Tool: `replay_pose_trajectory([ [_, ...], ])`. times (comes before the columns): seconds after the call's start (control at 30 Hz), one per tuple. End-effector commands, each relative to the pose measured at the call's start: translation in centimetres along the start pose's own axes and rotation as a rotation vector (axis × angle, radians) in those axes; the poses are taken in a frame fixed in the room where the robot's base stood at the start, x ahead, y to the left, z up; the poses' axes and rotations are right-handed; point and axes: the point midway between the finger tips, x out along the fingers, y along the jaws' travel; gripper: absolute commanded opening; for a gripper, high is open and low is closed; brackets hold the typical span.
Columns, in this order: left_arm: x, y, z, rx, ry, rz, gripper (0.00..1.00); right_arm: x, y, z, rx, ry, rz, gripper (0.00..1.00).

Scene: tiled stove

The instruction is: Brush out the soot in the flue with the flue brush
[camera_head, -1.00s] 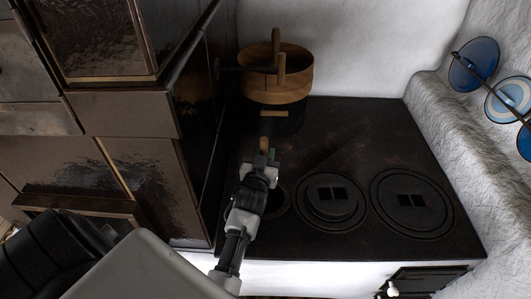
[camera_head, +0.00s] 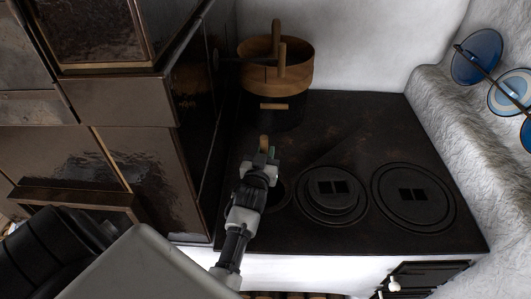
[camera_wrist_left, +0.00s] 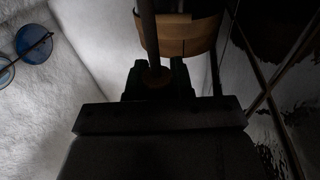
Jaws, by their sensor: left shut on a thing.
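My left gripper (camera_head: 264,160) is over the left part of the dark stove top, by the round hole (camera_head: 277,194) at the left. It is shut on a slim thing with a wooden end (camera_head: 264,142), seemingly the flue brush's handle. In the left wrist view, a dark rod (camera_wrist_left: 147,30) and a round wooden end (camera_wrist_left: 156,78) show at the gripper (camera_wrist_left: 158,88). I cannot make out any bristles, and the flue's inside and soot are hidden. My right gripper is not in view.
A wooden-banded bucket (camera_head: 277,75) with upright wooden pieces stands at the back left of the stove top (camera_head: 350,130). A dark tiled wall (camera_head: 140,160) rises close on the left. Two round stove plates (camera_head: 332,190) lie to the right. Blue discs (camera_head: 477,62) hang on the white wall.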

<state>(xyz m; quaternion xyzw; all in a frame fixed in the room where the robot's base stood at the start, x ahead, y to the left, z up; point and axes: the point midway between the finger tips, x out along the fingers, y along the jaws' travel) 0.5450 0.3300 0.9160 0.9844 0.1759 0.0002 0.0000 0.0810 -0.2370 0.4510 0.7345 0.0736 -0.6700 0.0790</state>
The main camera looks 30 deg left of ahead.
Motion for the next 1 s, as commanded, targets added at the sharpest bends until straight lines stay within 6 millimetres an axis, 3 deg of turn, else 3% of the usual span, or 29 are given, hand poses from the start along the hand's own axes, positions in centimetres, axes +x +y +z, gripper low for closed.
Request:
replay_pose_trajectory([
  [1.0, 0.1, 0.2, 1.5, -0.001, 0.001, 0.000, 0.00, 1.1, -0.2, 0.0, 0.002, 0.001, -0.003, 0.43],
])
